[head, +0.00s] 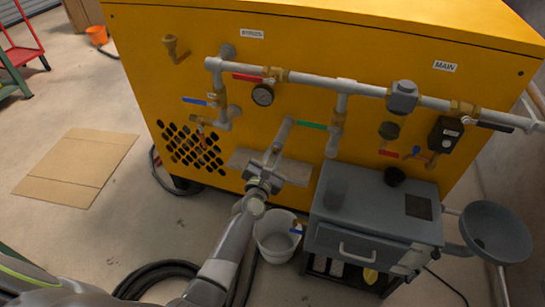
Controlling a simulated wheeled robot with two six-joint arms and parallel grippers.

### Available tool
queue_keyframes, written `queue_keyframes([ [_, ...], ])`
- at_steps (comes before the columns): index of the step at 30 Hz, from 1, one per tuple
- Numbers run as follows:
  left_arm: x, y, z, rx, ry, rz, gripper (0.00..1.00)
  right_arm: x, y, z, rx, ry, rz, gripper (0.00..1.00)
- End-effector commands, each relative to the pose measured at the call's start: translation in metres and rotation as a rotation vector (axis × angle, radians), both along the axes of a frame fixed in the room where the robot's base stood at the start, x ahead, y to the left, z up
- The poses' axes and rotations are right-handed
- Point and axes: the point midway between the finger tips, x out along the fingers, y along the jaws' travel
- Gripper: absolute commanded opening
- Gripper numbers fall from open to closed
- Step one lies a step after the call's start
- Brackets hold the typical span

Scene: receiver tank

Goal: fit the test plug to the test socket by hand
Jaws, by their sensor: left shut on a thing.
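My left gripper (273,160) is at the front of the yellow panel, below the pipework. It appears shut on a grey rod-like piece (284,133), which slants up toward the green lever (312,126). I cannot tell for sure whether this piece is the test plug, or whether it touches anything. The gripper overlaps a grey ledge (240,158) on the panel. I cannot pick out the test socket with certainty. A brass fitting (171,47) is on the panel's upper left. My right gripper is not in view.
The yellow housing (140,70) carries pipes, valves and a gauge (263,95). Below stand a white bucket (277,237) and a grey cabinet (370,215), with a grey bowl (497,232) at its right. Cardboard (75,168) lies on open floor at left; a black hose (150,278) coils in front.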

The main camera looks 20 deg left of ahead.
Motion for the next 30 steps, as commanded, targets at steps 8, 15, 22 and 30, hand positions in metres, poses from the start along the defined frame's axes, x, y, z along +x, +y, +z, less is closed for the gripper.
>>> queue_keyframes([
  [8,0.001,0.000,-0.001,0.533,-0.017,0.000,0.00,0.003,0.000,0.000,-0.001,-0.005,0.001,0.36],
  [15,0.001,0.000,-0.001,0.719,-0.023,-0.001,0.36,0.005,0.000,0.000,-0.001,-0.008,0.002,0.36],
  [22,0.001,0.000,0.000,0.718,-0.025,0.000,0.46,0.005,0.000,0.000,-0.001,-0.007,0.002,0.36],
  [30,-0.018,0.001,-0.002,0.715,-0.022,0.001,0.46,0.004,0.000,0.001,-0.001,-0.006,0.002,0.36],
])
